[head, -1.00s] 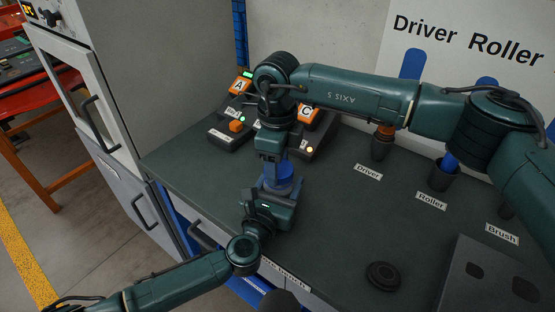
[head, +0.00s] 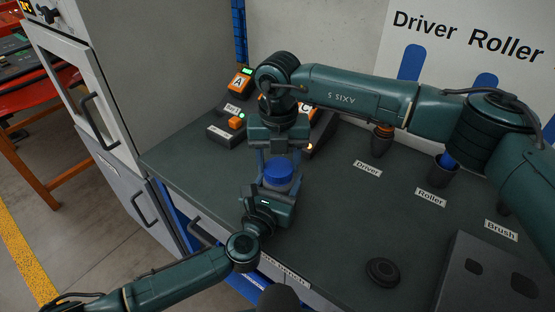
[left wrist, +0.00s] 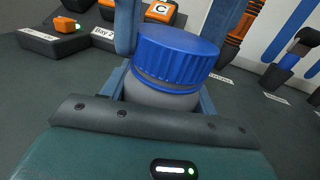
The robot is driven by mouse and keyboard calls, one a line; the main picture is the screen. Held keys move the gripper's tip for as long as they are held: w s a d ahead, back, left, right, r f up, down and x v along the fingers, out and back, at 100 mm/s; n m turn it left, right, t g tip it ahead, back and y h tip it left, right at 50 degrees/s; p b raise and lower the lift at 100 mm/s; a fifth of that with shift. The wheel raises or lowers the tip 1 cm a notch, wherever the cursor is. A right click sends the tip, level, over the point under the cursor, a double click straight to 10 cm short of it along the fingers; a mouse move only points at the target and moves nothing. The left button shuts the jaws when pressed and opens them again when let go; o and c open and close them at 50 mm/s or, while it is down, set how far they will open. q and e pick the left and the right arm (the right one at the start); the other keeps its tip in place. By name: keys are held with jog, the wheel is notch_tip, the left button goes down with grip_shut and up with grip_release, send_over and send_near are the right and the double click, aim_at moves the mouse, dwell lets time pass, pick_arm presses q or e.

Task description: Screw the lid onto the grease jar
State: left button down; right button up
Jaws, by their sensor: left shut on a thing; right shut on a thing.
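The blue ribbed lid (head: 278,173) sits level on top of the grease jar, over its mouth. In the left wrist view the lid (left wrist: 176,55) shows large, with the grey jar body (left wrist: 160,95) just below it. My left gripper (head: 277,187) is shut around the jar from the front and holds it upright. My right gripper (head: 278,164) points down from above, shut on the lid with one finger at each side. Its fingers also show in the left wrist view. The jar's lower part is hidden by my left gripper.
A dark round disc (head: 382,272) lies at the front right, beside a grey box (head: 480,280). Labelled holders with tools (head: 442,174) stand along the back right. Orange-marked stations (head: 226,132) stand at the back left. The middle right of the bench is clear.

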jog(key=m, duration=0.4)
jog(key=shift+m, duration=0.3)
jog(key=m, duration=0.6)
jog(key=shift+s+d, duration=0.1)
jog(key=m, duration=0.4)
jog(key=shift+m, duration=0.4)
jog(key=m, duration=0.6)
jog(key=shift+s, duration=0.1)
jog(key=o, duration=0.9)
jog(key=shift+r, duration=2.2)
